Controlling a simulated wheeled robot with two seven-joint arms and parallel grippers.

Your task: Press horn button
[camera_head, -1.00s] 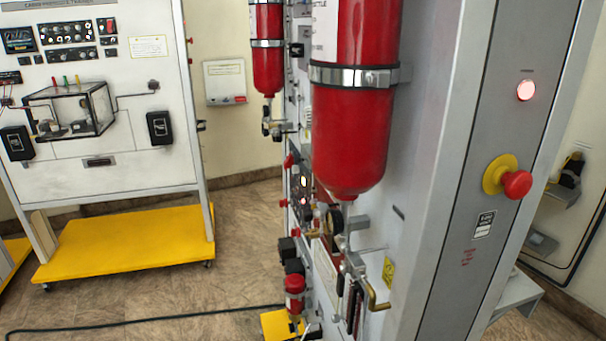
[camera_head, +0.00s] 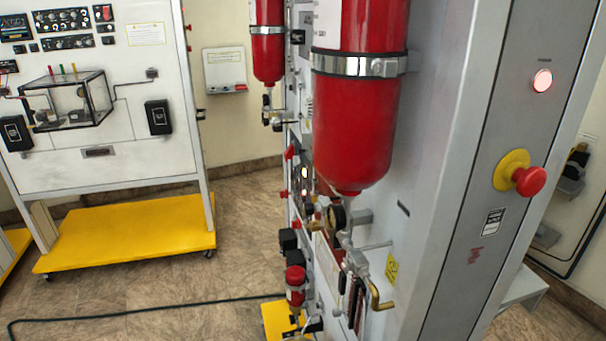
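No button that I can read as the horn button shows in the head view. The oxygen trainer panel (camera_head: 424,200) stands close on the right, seen at a steep angle, so its front controls are small and partly hidden. On the grey side face, a red mushroom button (camera_head: 529,181) sits on a yellow base, under a lit round light (camera_head: 542,80). Neither of my grippers is in view.
A second white trainer board (camera_head: 95,120) stands at the left on a yellow wheeled base (camera_head: 130,236). A black cable (camera_head: 150,311) lies across the floor. Tiled floor (camera_head: 245,225) is open between the two trainers. A small white box (camera_head: 224,69) hangs on the back wall.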

